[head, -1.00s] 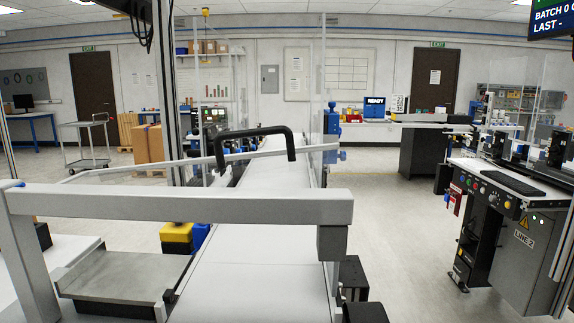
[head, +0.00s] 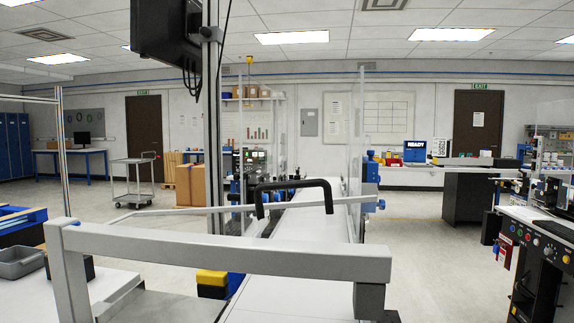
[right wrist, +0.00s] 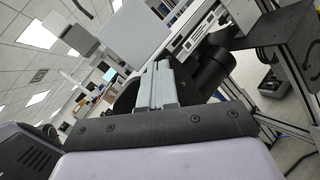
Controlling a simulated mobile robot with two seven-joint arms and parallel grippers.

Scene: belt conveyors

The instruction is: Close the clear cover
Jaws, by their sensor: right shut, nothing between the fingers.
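In the head view a black handle (head: 293,184) sits on a thin grey bar (head: 160,211) that crosses above the white conveyor belt. Clear panes (head: 340,135) stand around and behind it, with faint edges. The clear cover's outline is hard to make out, and I cannot tell its exact angle. My right gripper (right wrist: 157,82) shows in the right wrist view with its grey fingers together and empty. It does not touch the handle in that view. Neither gripper shows in the head view.
A thick grey beam (head: 220,250) crosses the foreground in front of the handle. A dark monitor (head: 166,35) hangs on a post at upper left. A control console (head: 540,240) stands at right. Open floor lies between the belt and the console.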

